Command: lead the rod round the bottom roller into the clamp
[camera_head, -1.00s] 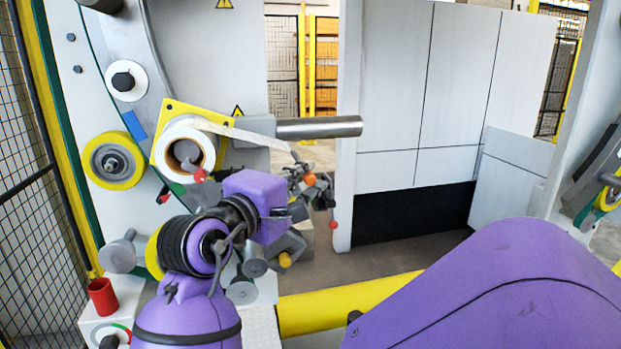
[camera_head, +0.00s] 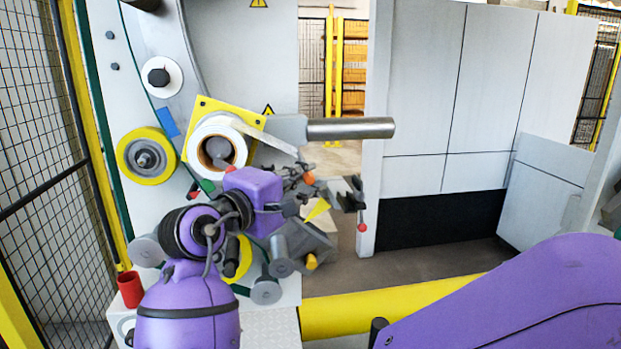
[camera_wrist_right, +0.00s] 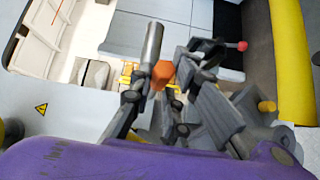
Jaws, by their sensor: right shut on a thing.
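My right gripper (camera_head: 300,180) is shut on the rod, whose orange end (camera_head: 309,178) shows at the fingers. The orange end also shows between the fingers in the right wrist view (camera_wrist_right: 162,74). A white strip (camera_head: 262,138) runs from the white roll (camera_head: 217,148) towards the gripper. Low grey rollers (camera_head: 266,290) sit below my forearm; which one is the bottom roller I cannot tell. A dark clamp-like part with a red knob (camera_head: 362,227) stands right of the gripper, apart from it in the head view. My arm hides part of a yellow roller (camera_head: 243,262). My left gripper is out of view.
A steel bar (camera_head: 350,128) sticks out above the gripper. A yellow-rimmed roller (camera_head: 146,156) is at the left. A yellow rail (camera_head: 400,302) crosses the front. A red cup (camera_head: 130,289) stands at lower left. Mesh fencing closes the left side.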

